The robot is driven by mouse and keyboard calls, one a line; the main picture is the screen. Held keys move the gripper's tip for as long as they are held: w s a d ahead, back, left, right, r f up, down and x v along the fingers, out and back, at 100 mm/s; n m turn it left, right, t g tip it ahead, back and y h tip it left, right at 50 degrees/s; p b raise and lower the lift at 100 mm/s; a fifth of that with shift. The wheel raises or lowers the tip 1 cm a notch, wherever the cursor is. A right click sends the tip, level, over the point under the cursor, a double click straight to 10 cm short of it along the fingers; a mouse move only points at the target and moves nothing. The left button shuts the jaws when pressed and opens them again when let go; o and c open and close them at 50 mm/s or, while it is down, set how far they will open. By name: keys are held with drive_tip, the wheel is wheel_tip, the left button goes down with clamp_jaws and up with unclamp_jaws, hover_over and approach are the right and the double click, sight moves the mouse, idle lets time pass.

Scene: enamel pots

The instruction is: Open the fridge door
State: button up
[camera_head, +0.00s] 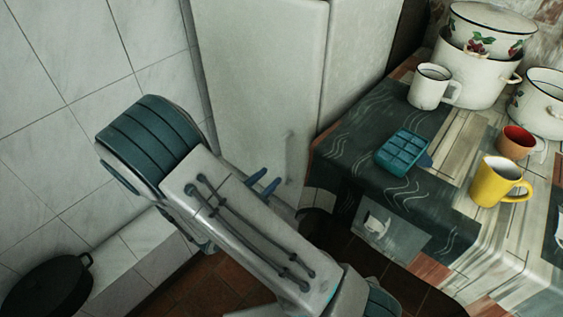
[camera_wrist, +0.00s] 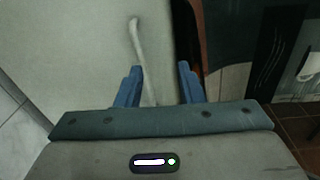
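The fridge door (camera_head: 258,75) is a pale, upright panel at the top middle of the head view and looks closed. It fills the left of the wrist view (camera_wrist: 75,50). Its slim pale handle (camera_wrist: 137,40) runs down near the door's right edge and also shows in the head view (camera_head: 290,150). My gripper (camera_wrist: 160,70) is open, with two blue fingers pointing at the door. In the wrist view the handle's lower part appears between the fingers, nearer the left one. I cannot tell whether the fingers touch it or how deep they reach.
A table (camera_head: 465,235) with a patterned cloth stands right of the fridge, holding a white mug (camera_head: 428,88), a yellow mug (camera_head: 492,182), enamel pots (camera_head: 470,75) and a teal tray (camera_head: 403,152). A tiled wall (camera_head: 60,130) is left; a dark pot (camera_head: 48,288) sits lower left.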

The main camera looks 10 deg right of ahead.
sight(284, 151)
drive_tip(key=w+d, duration=0.2)
drive_tip(key=w, duration=0.1)
drive_tip(key=w+d+f+n+t+b, duration=0.1)
drive_tip(key=w+d, duration=0.1)
drive_tip(key=w, duration=0.2)
drive_tip(key=w+d+f+n+t+y+b, duration=0.1)
drive_tip(key=w+d, duration=0.2)
drive_tip(key=w, duration=0.1)
drive_tip(key=shift+f, duration=0.2)
drive_tip(key=shift+c, duration=0.2)
